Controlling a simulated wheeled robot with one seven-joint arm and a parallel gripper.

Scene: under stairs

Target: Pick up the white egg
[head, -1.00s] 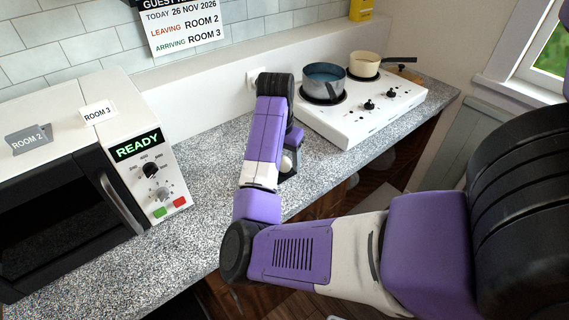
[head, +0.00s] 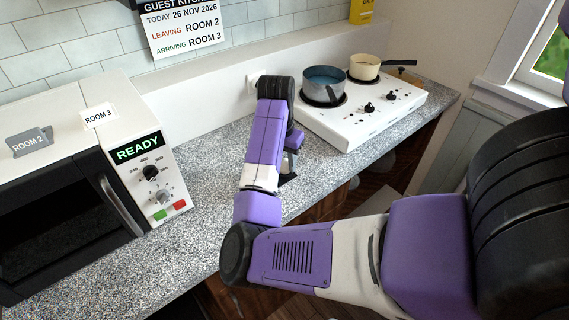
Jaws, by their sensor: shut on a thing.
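My gripper (head: 288,174) is partly in view above the speckled countertop (head: 330,180), between the microwave and the hob, mostly behind my purple forearm. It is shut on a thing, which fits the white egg. I cannot make out the egg clearly now, because my arm and gripper hide it.
A microwave (head: 155,187) reading READY stands at the left, with ROOM 2 and ROOM 3 cards on top. At the right a white hob (head: 350,128) holds a grey pot of blue liquid (head: 325,79) and a cream pan (head: 365,68). The counter's front edge is close by.

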